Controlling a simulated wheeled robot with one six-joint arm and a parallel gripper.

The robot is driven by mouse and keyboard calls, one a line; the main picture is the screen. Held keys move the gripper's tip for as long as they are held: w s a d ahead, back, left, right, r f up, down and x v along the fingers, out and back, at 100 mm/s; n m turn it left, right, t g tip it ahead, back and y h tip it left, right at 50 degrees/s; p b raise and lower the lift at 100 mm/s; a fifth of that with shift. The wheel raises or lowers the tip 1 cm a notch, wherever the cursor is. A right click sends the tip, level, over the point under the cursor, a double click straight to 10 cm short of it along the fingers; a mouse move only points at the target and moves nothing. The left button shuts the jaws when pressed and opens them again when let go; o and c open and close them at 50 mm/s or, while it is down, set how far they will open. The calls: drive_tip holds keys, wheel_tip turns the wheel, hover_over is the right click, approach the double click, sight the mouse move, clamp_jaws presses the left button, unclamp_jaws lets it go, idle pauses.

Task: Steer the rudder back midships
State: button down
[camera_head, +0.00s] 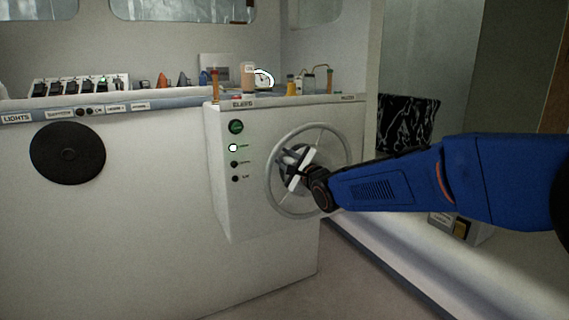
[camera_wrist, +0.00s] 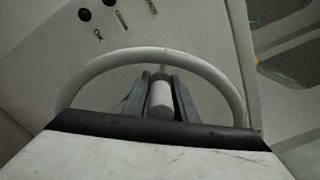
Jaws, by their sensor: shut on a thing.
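The steering wheel (camera_head: 271,193) is a pale grey ring on the front of a white console (camera_head: 222,200). Its upper rim arcs across the wrist view (camera_wrist: 97,67). My gripper (camera_head: 297,172) reaches in from the right, in front of the wheel. In the wrist view its two fingers (camera_wrist: 160,98) are closed around a light cylindrical grip or spoke (camera_wrist: 160,100) inside the rim. The wheel's hub is hidden behind my gripper. The rudder itself is not in view.
A column of round indicators (camera_head: 233,148), one lit white, sits left of the wheel. A black disc (camera_head: 67,153) is on the panel at left. Bottles (camera_head: 291,85) and switches (camera_head: 80,85) line the ledge above. A dark patterned box (camera_head: 408,118) stands behind my arm.

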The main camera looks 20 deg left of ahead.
drive_tip(key=shift+r, duration=0.1)
idle(0.3)
drive_tip(key=c, duration=1.9)
unclamp_jaws()
drive_tip(key=shift+o, duration=0.2)
drive_tip(key=shift+d, duration=0.1)
drive_tip(key=v, duration=1.7)
drive_tip(key=shift+s+d, duration=0.1)
